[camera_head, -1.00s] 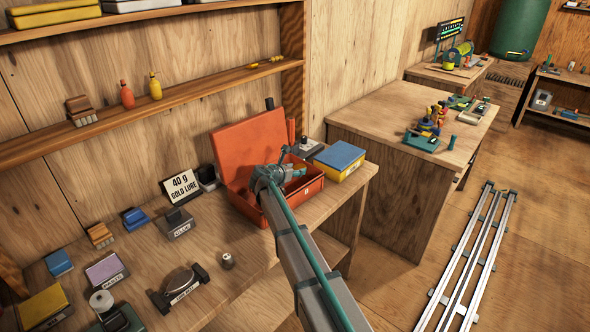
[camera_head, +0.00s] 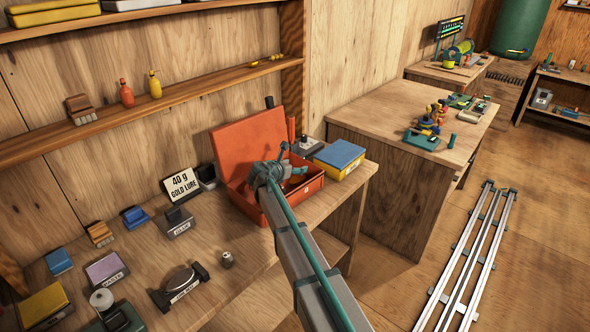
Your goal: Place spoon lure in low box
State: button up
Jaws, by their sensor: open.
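A red tackle box (camera_head: 316,189) stands open on the workbench, its lid raised against the wall. My gripper (camera_head: 294,167) is over this box, at or just above its opening. It is open, and I cannot make out anything between its fingers. The arm and the gripper hide much of the box's inside. I cannot pick out a spoon lure in this view. Which container is the low box is not clear from the picture.
A yellow box with a blue lid (camera_head: 340,158) stands close right of the red box. Small labelled boxes, a scale-like dish (camera_head: 181,286) and a small metal weight (camera_head: 227,260) lie to the left. A shelf (camera_head: 190,100) runs above the bench.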

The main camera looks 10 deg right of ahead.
jog(key=b+v, duration=0.2)
jog(key=v, duration=0.9)
jog(key=shift+s+a, duration=0.15)
jog(key=shift+s, duration=0.05)
